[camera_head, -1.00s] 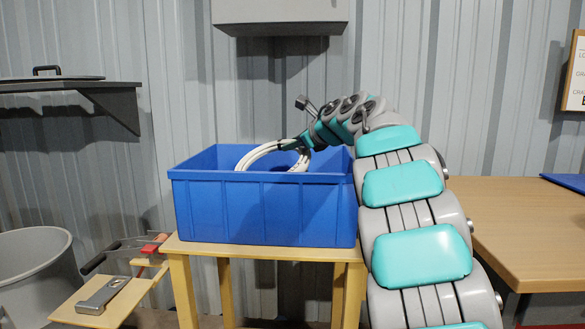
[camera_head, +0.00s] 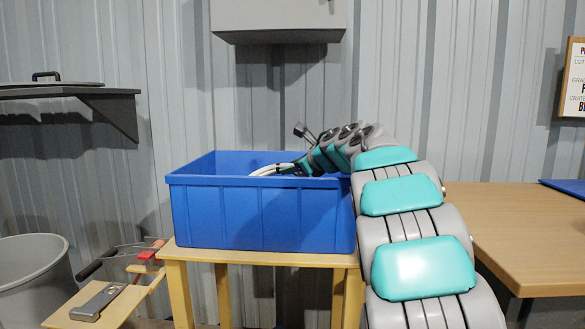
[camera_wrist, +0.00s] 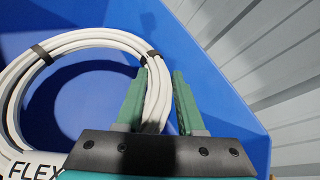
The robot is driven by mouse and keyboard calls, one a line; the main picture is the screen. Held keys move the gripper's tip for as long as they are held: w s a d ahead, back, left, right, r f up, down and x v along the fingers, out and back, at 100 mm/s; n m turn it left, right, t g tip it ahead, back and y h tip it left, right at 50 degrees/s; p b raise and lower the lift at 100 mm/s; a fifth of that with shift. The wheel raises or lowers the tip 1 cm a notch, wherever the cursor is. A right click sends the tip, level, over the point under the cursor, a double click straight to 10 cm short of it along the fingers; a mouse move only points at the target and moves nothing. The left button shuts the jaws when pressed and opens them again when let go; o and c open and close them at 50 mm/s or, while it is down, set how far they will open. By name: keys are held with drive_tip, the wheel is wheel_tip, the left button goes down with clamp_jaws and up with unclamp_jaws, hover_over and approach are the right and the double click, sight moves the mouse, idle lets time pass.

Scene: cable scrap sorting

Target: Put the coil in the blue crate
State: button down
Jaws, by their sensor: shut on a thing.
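The blue crate (camera_head: 262,215) stands on a small wooden table in the head view; its inner wall (camera_wrist: 225,95) shows in the wrist view. The white coil (camera_head: 268,170) is mostly hidden behind the crate's front wall, with only its top arc above the rim. In the wrist view the coil (camera_wrist: 85,38) is a ring of white cable with dark ties, inside the crate's walls. My gripper (camera_wrist: 160,85) has its green fingers on either side of the coil's strands and is shut on them. In the head view my gripper (camera_head: 292,168) reaches down over the crate's right side.
The wooden stand (camera_head: 265,257) holds the crate. A larger table (camera_head: 520,230) is at right, with a blue flat thing (camera_head: 565,187) on it. A grey bin (camera_head: 30,275) and a wall shelf (camera_head: 70,92) are at left. A grey box (camera_head: 278,18) hangs above.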

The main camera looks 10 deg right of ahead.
drive_tip(key=shift+f+b, duration=0.45)
drive_tip(key=shift+c, duration=2.4)
unclamp_jaws()
drive_tip(key=shift+r, duration=0.1)
drive_tip(key=shift+r+p, duration=0.2)
drive_tip(key=shift+p, duration=0.2)
drive_tip(key=v, duration=1.2)
drive_tip(key=shift+r+b, duration=0.4)
drive_tip(key=shift+r, duration=0.05)
drive_tip(key=shift+a, duration=0.1)
